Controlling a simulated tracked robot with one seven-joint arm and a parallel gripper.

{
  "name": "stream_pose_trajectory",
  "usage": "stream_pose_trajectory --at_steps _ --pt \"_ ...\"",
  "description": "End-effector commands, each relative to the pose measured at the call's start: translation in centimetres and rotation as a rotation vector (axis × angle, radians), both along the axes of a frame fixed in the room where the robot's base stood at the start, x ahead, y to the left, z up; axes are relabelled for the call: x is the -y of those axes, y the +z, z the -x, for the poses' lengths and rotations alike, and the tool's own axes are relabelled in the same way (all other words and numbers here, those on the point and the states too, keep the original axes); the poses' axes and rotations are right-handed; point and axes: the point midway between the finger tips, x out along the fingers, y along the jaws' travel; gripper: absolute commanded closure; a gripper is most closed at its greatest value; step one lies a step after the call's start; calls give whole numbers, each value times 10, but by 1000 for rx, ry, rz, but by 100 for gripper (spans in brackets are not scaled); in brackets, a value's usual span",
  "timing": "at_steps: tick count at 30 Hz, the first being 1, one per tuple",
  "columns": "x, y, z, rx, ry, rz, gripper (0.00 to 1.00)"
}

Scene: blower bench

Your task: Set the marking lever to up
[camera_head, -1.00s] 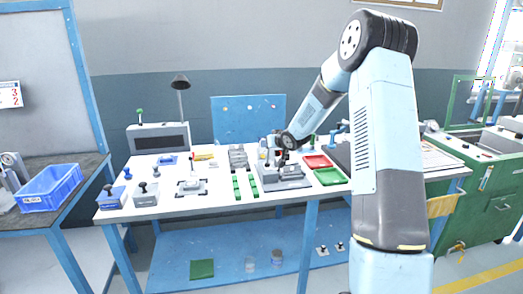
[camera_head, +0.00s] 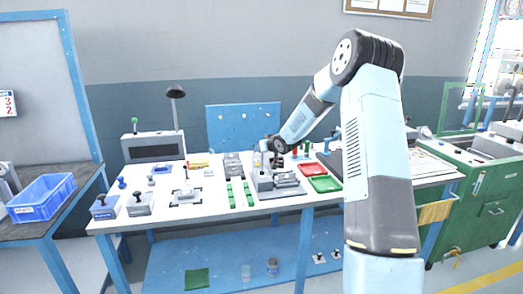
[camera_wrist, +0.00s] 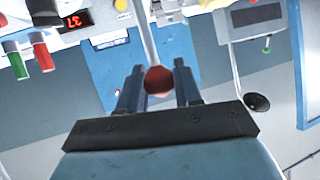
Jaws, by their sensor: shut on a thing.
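The marking lever shows in the wrist view as a light rod (camera_wrist: 149,35) with a dark red ball knob (camera_wrist: 158,80). The knob sits between the two fingers of my gripper (camera_wrist: 160,88), which are shut on it. In the head view my gripper (camera_head: 274,152) is over the grey fixture (camera_head: 277,184) near the middle of the white bench. The lever is too small and covered there to read its angle.
Red tray (camera_head: 312,168) and green tray (camera_head: 326,184) lie right of the fixture. Green strips (camera_head: 230,195) lie left of it. A green handle (camera_wrist: 17,62) and a red handle (camera_wrist: 42,56) show in the wrist view, near a lit display (camera_wrist: 76,20). A desk lamp (camera_head: 175,91) stands behind.

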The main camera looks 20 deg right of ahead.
Motion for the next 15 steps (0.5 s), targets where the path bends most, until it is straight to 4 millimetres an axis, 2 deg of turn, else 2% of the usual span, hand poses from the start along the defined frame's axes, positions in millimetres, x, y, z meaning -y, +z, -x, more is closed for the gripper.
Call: stream_pose_trajectory --at_steps 1,2,3,9,15 --pt "1 2 -2 6 -2 -2 100" --pt "1 2 -2 6 -2 -2 64" --pt "1 2 -2 6 -2 -2 60" --pt "1 1 -1 4 -2 -1 43" --pt "0 1 -1 3 0 -1 43"
